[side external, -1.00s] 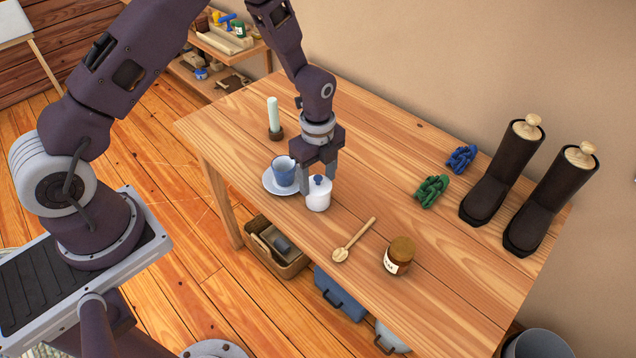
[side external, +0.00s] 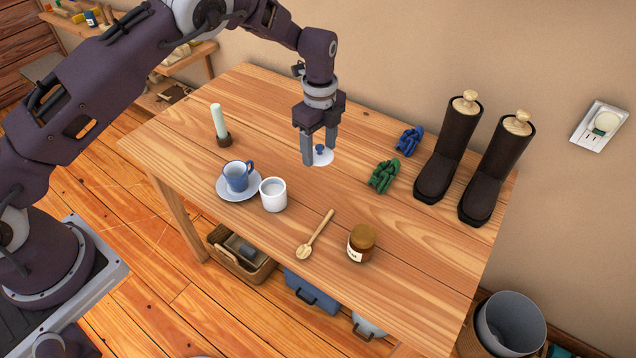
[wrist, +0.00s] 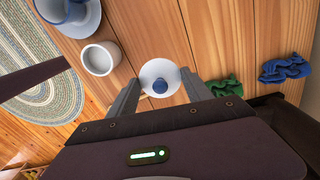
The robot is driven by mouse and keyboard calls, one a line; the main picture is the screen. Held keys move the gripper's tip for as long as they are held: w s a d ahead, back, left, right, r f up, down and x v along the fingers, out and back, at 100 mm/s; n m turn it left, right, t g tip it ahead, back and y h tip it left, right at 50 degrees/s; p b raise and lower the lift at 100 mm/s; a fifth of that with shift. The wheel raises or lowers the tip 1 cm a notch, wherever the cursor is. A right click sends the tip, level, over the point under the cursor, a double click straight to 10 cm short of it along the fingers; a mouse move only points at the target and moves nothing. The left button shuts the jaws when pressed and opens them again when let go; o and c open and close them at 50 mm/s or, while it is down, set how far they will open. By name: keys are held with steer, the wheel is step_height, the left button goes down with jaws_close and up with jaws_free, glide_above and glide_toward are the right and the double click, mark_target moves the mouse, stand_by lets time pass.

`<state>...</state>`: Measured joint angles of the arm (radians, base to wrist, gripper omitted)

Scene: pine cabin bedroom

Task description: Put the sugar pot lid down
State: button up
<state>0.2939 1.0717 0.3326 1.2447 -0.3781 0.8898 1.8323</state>
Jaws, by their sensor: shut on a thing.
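The sugar pot lid (side external: 327,158) is a small white disc with a blue knob, at the back middle of the table, between my gripper's fingertips. My gripper (side external: 320,160) points down and is shut on the lid. In the wrist view the lid (wrist: 172,72) lies between the two fingers, its blue knob facing the camera. I cannot tell whether the lid's underside touches the wood. The white sugar pot (side external: 273,196) stands uncovered to the front left of the lid; its open top also shows in the wrist view (wrist: 100,60).
A blue cup (side external: 236,176) on a saucer (side external: 240,196) stands left of the pot, with a candle (side external: 218,122) behind.

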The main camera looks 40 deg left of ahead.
mark_target(322, 186)
steer(key=f, duration=1)
steer(key=shift+w+d+f, duration=0.1)
steer(key=shift+w+d, duration=0.15)
steer(key=shift+d, duration=0.05)
steer(key=o, duration=1.3)
steer(key=shift+f, duration=0.1)
steer(key=shift+o, duration=0.2)
